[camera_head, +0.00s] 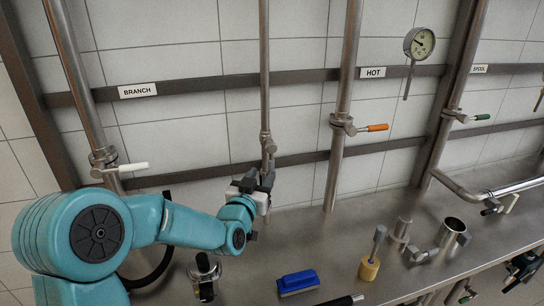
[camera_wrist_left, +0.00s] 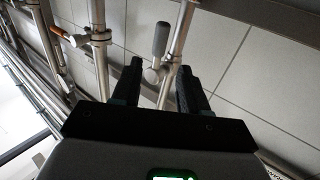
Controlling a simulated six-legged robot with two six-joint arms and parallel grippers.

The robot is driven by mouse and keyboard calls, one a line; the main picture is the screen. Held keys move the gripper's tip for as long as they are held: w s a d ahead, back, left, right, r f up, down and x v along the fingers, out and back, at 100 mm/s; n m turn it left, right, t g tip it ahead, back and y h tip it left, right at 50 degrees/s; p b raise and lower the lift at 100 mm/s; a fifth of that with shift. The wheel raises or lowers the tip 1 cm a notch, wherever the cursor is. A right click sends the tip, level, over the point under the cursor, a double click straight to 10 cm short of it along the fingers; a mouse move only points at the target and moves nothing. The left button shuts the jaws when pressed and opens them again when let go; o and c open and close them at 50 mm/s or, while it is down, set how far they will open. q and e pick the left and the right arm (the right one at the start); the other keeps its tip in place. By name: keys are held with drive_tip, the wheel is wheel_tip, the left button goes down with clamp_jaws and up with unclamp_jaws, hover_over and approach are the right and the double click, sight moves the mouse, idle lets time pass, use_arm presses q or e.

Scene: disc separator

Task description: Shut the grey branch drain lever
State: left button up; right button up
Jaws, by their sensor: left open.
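The grey lever (camera_wrist_left: 160,38) shows in the left wrist view as a rounded grey grip on a metal valve body, beside a steel pipe (camera_wrist_left: 181,30) and roughly in line with it. My left gripper (camera_wrist_left: 158,78) is open, with one dark finger on each side below the grip. I cannot tell whether either finger touches the lever. In the head view my left gripper (camera_head: 257,181) is at the valve on the middle pipe (camera_head: 264,90) and largely hides the lever. The BRANCH label (camera_head: 137,90) is on the rail to the left. My right gripper is not seen.
A white-handled valve (camera_head: 134,167) is on the left pipe, and an orange-handled valve (camera_head: 377,128) is on the HOT pipe. On the steel bench are a blue brush (camera_head: 298,282), a yellow-based tool (camera_head: 369,269) and a metal cup (camera_head: 452,230). A gauge (camera_head: 419,43) hangs at upper right.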

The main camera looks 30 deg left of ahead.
sight(270, 164)
use_arm(q)
drive_tip(key=p+x, duration=0.2)
drive_tip(key=x, duration=0.5)
drive_tip(key=shift+w, duration=0.25)
drive_tip(key=shift+w+a, duration=0.1)
drive_tip(key=shift+w, duration=0.35)
drive_tip(key=shift+s, duration=0.2)
drive_tip(key=shift+w, duration=0.1)
clamp_jaws()
